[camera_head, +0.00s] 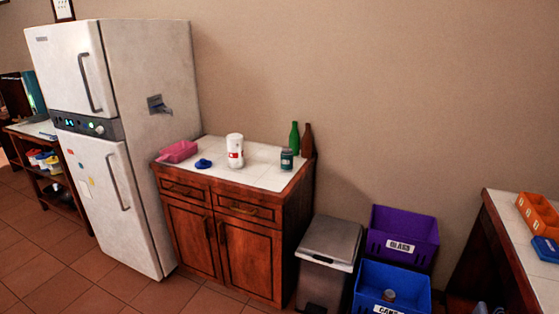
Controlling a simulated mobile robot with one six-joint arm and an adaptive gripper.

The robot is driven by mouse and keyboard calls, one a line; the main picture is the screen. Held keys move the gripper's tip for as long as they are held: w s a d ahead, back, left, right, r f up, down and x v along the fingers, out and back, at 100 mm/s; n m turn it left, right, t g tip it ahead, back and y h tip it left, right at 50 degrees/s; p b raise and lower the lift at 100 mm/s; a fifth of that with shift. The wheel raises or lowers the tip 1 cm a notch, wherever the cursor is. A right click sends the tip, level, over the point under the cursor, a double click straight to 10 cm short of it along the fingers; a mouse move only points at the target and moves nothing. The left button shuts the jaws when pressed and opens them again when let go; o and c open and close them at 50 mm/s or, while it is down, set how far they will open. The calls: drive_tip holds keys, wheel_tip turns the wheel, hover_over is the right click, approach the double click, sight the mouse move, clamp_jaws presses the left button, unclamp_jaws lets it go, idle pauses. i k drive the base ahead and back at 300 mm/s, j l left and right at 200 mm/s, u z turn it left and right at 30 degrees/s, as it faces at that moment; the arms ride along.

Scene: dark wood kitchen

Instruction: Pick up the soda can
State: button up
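A small dark green can-shaped item with a pale label (287,158) stands upright on the white tiled counter (262,177), near its right edge. It looks like a can, but it is too small to read. A grey, round-topped item that may also be a can (389,296) is in the blue bin (418,292) on the floor. I cannot tell which of them is the soda can. My gripper is not clearly visible in this view.
A white jar (235,150), blue item (203,163), pink container (178,151), green bottle (294,138) and brown bottle (307,140) share the counter. A fridge (156,140) stands left; a grey trash bin (328,257) and purple GLASS bin (403,233) stand right. Floor in front is open.

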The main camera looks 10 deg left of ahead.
sight(286, 155)
drive_tip(key=i+u, duration=0.15)
drive_tip(key=i, duration=0.35)
drive_tip(key=i+l+u, duration=0.2)
drive_tip(key=i, duration=0.25)
drive_tip(key=i+u, duration=0.15)
drive_tip(key=i, duration=0.35)
drive_tip(key=i+l+u, duration=0.15)
drive_tip(key=i, duration=0.3)
